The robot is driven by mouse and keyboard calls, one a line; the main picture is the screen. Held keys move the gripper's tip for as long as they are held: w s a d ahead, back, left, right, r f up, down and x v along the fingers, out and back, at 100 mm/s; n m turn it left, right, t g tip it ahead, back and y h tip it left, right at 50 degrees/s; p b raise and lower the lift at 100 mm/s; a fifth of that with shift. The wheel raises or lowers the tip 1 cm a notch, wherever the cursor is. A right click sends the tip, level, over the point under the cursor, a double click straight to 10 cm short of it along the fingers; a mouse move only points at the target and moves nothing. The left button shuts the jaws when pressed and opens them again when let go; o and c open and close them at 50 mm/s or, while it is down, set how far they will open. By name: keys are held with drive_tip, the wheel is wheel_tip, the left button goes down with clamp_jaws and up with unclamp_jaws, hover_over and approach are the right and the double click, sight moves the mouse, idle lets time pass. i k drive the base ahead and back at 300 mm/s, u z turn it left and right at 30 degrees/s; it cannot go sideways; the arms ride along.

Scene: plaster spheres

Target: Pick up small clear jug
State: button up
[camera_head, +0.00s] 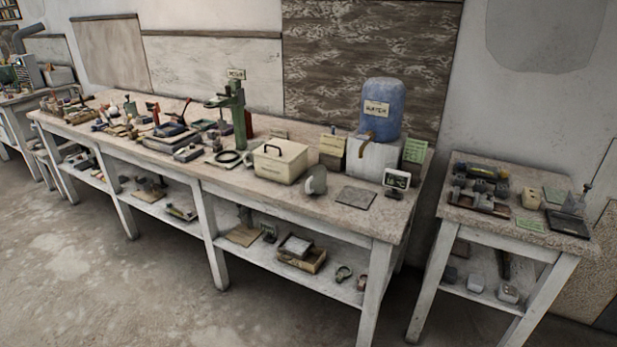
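I cannot make out a small clear jug for certain. A small rounded grey-white object (316,181) stands near the front edge of the long workbench (345,222), right of a cream lidded box (280,163); it is too small to identify. Two small pale, cup-like objects, one on the left (475,283) and one on the right (508,293), sit on the lower shelf of the right-hand table; I cannot tell whether either is clear. My gripper is not in view.
A blue water bottle (382,108) stands on a white dispenser (373,158) at the bench's right end. A green press (238,115) and many tools crowd the bench. The smaller table (515,228) holds metal parts. The concrete floor (130,285) in front is clear.

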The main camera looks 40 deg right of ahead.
sight(315, 184)
drive_tip(key=u, duration=0.15)
drive_tip(key=i, duration=0.95)
drive_tip(key=u, duration=0.4)
